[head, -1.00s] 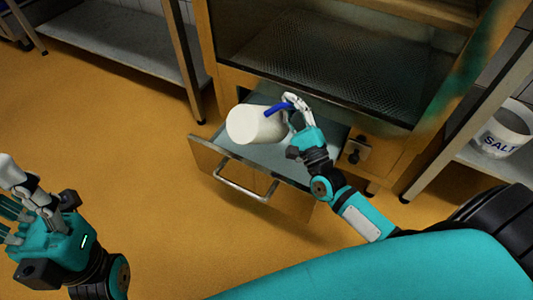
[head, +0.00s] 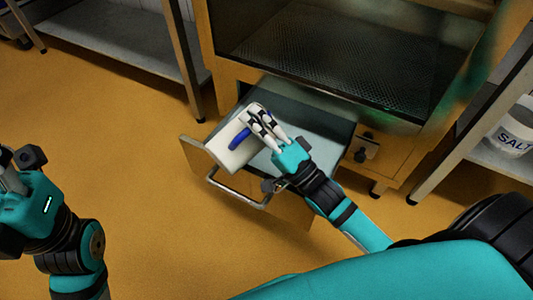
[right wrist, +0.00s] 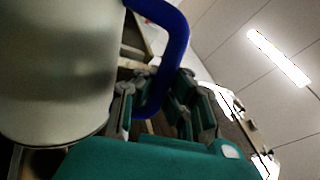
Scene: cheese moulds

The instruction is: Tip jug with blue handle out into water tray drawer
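The white jug (head: 226,151) with the blue handle (head: 239,139) is tilted over the pulled-out water tray drawer (head: 327,121), near its front panel. My right gripper (head: 258,118) is at the handle and partly covers the jug. In the right wrist view the jug (right wrist: 60,65) fills the left side, and its blue handle (right wrist: 172,60) passes between my fingers, which are shut on it. The jug's opening and any liquid coming out cannot be made out.
The drawer's metal handle (head: 235,194) sticks out in front. The cabinet (head: 227,79) with a mesh shelf stands behind. A bucket marked SALT (head: 512,135) is on a shelf at the right. The orange floor (head: 110,110) is free at the left.

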